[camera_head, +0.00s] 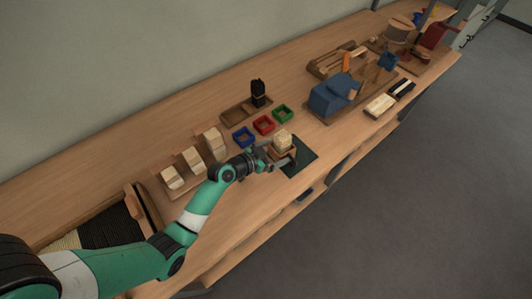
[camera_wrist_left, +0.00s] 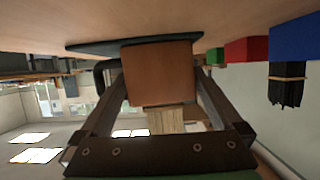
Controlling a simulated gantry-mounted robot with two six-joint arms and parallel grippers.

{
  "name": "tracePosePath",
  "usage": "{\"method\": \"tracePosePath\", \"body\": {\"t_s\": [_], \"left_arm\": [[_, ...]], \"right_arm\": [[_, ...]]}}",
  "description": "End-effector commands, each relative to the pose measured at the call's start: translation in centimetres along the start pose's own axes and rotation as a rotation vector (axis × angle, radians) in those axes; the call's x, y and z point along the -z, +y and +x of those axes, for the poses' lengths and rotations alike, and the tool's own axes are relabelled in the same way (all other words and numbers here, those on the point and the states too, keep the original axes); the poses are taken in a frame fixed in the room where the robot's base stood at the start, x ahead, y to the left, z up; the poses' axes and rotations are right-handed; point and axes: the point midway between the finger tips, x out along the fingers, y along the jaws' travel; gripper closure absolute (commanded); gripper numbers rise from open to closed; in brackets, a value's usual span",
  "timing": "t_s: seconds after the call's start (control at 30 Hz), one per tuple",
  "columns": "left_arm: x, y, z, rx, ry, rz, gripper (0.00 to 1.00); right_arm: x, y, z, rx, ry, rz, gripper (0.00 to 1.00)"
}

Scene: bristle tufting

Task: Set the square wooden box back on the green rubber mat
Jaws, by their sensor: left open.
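The square wooden box (camera_head: 284,151) is at the left part of the dark green mat (camera_head: 304,161), with a pale bundle (camera_head: 282,138) standing up out of it. In the left wrist view the brown box (camera_wrist_left: 160,72) lies between the two fingers of my left gripper (camera_head: 279,157), which is open around it. The mat (camera_wrist_left: 95,45) shows against the box's underside there; the box looks seated on it, nearly level. The near finger hides part of the box in the head view. My right gripper is in neither view.
Blue (camera_head: 243,137), red (camera_head: 263,125) and green (camera_head: 283,113) bins stand just behind the box. A rack of wooden blocks (camera_head: 193,160) is to the left. A blue machine (camera_head: 335,94) stands to the right. The mat's right part is bare, near the table's front edge.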

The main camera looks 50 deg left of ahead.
Motion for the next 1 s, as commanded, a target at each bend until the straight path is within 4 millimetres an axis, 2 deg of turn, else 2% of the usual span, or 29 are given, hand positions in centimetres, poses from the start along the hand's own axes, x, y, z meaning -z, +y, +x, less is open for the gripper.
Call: {"method": "tracePosePath", "body": {"t_s": [0.2,0.3,0.43,0.6,1.0], "left_arm": [[0.4,-0.1,-5.7,0.004,0.001,-0.003,0.0],[0.3,0.0,-7.9,0.004,0.001,-0.003,0.0],[0.2,-0.1,-9.9,0.003,0.001,-0.001,0.0],[0.1,0.0,-10.7,0.001,0.002,0.0,0.0],[0.1,0.0,-10.7,0.001,0.002,0.0,0.0]], "right_arm": [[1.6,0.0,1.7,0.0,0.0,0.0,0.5],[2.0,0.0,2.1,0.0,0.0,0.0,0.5],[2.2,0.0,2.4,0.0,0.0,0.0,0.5],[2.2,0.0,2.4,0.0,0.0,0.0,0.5],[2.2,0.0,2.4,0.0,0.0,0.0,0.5]]}}
